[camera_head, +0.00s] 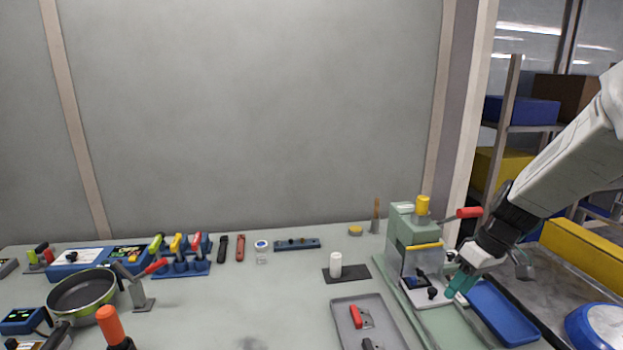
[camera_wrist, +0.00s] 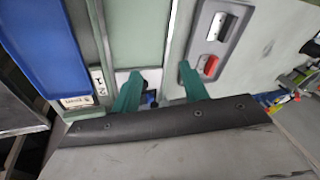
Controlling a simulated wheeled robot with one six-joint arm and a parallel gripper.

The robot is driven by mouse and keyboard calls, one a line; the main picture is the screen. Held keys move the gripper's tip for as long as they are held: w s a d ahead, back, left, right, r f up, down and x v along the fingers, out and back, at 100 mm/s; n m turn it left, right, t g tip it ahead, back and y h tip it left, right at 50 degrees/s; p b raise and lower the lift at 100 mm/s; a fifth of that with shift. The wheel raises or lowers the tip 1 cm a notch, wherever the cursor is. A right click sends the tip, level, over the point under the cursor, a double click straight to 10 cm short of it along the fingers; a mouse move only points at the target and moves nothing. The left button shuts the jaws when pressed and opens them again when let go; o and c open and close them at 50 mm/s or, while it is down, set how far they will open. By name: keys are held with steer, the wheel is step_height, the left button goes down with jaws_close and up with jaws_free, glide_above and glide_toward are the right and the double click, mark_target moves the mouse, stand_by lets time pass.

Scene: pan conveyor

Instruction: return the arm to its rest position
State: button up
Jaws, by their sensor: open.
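My arm reaches in from the right in the head view. My gripper (camera_head: 457,283) has teal fingers and is in front of the green press-like machine (camera_head: 397,235), close above its pale base plate. In the wrist view my gripper (camera_wrist: 158,88) has its two teal fingers apart, with no object held between them. A small dark and blue part (camera_head: 416,281) sits on the machine's plate, beside the fingers. Whether the fingers touch the machine cannot be told.
A blue tray (camera_head: 503,313) lies right of the machine. A grey tray (camera_head: 343,313) with a red-handled part (camera_head: 361,317) lies left. A white cylinder (camera_head: 336,265) stands on a dark mat. A pan (camera_head: 78,297) is far left. The shelf (camera_head: 508,126) stands behind my arm.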

steer(key=s+a+r+m+h, duration=0.1)
steer(key=s+r, duration=0.3)
steer(key=s, duration=0.4)
steer(key=s+a+r+m+h, duration=0.1)
steer(key=s+a+r+m, duration=0.1)
steer(key=s, duration=0.7)
steer(key=s+a+r+m+h, duration=0.1)
steer(key=s+a+r+m, duration=0.1)
steer(key=s+r, duration=0.5)
steer(key=shift+s+a+t+h, duration=0.4)
steer(key=shift+s+a, duration=0.25)
steer(key=shift+s, duration=0.55)
